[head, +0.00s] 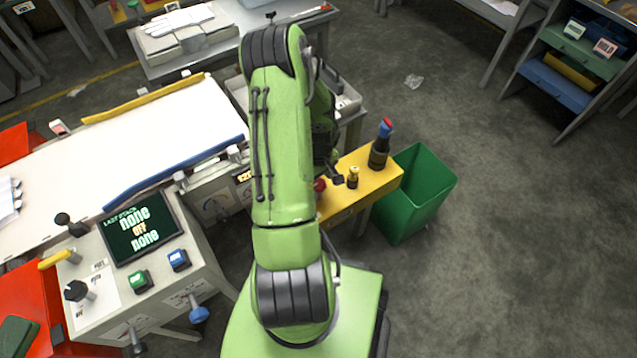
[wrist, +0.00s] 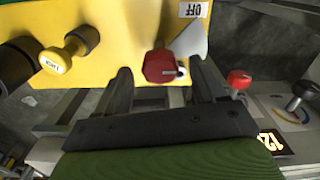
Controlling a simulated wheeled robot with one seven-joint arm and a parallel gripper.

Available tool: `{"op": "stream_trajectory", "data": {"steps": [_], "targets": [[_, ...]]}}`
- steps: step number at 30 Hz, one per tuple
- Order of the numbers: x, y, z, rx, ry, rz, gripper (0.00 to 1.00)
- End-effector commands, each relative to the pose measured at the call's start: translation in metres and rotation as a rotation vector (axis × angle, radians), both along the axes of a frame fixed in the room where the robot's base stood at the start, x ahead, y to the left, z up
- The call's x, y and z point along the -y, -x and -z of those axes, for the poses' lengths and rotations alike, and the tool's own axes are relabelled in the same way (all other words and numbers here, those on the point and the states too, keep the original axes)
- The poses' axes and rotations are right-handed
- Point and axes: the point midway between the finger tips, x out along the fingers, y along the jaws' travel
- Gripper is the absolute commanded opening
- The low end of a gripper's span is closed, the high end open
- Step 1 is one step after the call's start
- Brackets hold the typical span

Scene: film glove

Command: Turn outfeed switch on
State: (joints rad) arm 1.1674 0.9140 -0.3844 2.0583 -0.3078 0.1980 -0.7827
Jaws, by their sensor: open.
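A red faceted knob (wrist: 160,66) sits on the yellow panel (wrist: 135,25) in the wrist view. A grey pointed plate (wrist: 190,40) is beside it, near a white label reading OFF (wrist: 194,9). I cannot read a label naming the outfeed switch. My gripper (wrist: 161,71) is open, its dark fingers on either side of the red knob; I cannot tell whether they touch it. In the head view the yellow box (head: 372,184) is right of my arm, with a red knob (head: 320,185) at its near left. My gripper (head: 328,150) is mostly hidden behind the arm there.
A yellow knob (wrist: 55,61) and another red knob (wrist: 240,79) flank the gripper. A black post with a blue and red top (head: 381,145) stands on the yellow box. A green bin (head: 425,185) is right of it. The console screen (head: 140,228) reads none, OFF, none.

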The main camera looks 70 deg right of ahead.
Motion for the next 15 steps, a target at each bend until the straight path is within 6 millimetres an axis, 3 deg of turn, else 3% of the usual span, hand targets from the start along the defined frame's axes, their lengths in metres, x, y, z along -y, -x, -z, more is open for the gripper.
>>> {"op": "stream_trajectory", "data": {"steps": [3,10,11,15], "targets": [[0.0004,-0.0001,0.0103,0.0,0.001,0.0,0.7],[0.0004,-0.0002,0.0106,0.0,0.001,0.0,0.7],[0.0005,-0.0003,0.0105,0.0,0.001,0.0,0.68],[0.0005,-0.0002,0.0103,0.0,0.001,0.0,0.47]]}}
